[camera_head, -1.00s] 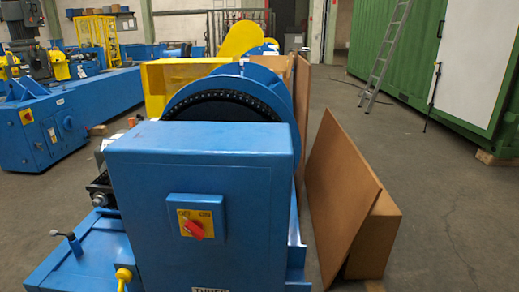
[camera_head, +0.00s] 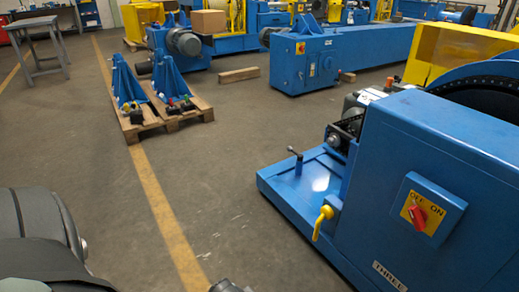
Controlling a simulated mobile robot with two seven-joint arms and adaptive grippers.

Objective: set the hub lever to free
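A blue machine (camera_head: 452,165) labelled THREE fills the right side. A yellow-handled lever (camera_head: 322,222) sticks out at its front left corner. A dark lever with a knob (camera_head: 296,160) stands on the low blue bed (camera_head: 283,180) left of the cabinet. I cannot tell which of these, if either, is the hub lever, and no "free" marking is readable. A red OFF/ON switch (camera_head: 417,217) is on the cabinet front. Part of my arm shows at the lower left, with a small dark part at the bottom edge. Neither gripper can be made out.
Open floor with a yellow line (camera_head: 151,190) lies left of the machine. A pallet (camera_head: 150,118) with blue brackets, a wood block (camera_head: 239,75) and a grey table (camera_head: 39,40) stand farther back. Another blue machine (camera_head: 342,55) is behind.

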